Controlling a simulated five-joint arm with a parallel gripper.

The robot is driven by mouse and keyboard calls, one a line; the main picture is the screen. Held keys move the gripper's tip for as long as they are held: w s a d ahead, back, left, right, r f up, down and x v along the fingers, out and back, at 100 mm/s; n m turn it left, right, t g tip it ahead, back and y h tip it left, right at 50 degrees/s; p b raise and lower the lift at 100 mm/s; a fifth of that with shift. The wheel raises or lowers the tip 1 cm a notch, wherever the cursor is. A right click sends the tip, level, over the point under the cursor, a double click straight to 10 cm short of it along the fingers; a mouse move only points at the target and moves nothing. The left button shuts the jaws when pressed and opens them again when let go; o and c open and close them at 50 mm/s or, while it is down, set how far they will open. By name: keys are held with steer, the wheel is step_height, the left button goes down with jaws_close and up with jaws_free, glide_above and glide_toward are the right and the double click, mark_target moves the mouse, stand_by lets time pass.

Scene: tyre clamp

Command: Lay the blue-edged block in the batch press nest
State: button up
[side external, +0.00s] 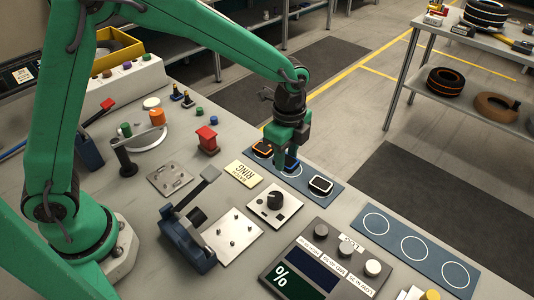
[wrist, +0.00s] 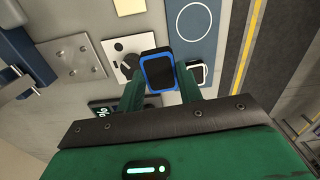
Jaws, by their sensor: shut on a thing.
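The blue-edged block (side external: 291,163) is dark with a blue rim. My gripper (side external: 285,160) is shut on it, near the middle ring of the blue-grey ring pad (side external: 334,199). In the wrist view the block (wrist: 158,72) sits between the two green fingers of my gripper (wrist: 160,85). Its height above the pad is hard to judge. No label marks the batch press nest; a pale metal plate with pins (side external: 232,237) lies beside a dark blue lever clamp (side external: 188,240), nearer the camera and apart from the block.
An orange-edged block (side external: 262,150) and a white-edged block (side external: 320,185) flank my gripper on the pad. A knob panel (side external: 268,207), a yellow ring sign (side external: 243,174) and a red-topped fixture (side external: 207,140) stand nearby. A second, empty ring pad (side external: 445,262) lies at the right.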

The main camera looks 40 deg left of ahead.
step_height(320, 180, up, 2)
glide_above(235, 231)
steer(key=shift+m, duration=0.4)
steer(key=shift+f, duration=5)
steer(key=shift+f, duration=0.1)
steer(key=o, duration=1)
steer(key=shift+r, duration=6.1)
steer(key=shift+a, duration=0.1)
